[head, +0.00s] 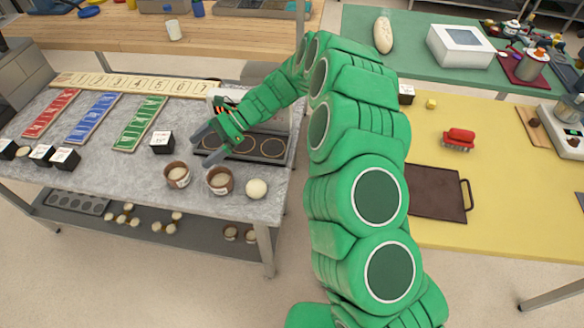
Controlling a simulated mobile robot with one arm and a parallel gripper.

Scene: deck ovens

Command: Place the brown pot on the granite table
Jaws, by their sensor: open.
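The granite table (110,195) is grey and speckled and stands at the left. Two brown pots with pale labels stand upright near its front edge: a left one (177,175) and a right one (219,181). Which of them the task means, I cannot tell. My gripper (201,149) is open, its fingers reaching left over the table, behind and above the two pots. I see nothing between its fingers. It appears apart from both pots.
A pale dough ball (256,188) sits right of the pots. A dark tray with round wells (271,148) lies below my gripper. A black-and-white cube (162,142) stands to its left. Red, blue and green strips lie further left. A yellow table (500,215) stands right.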

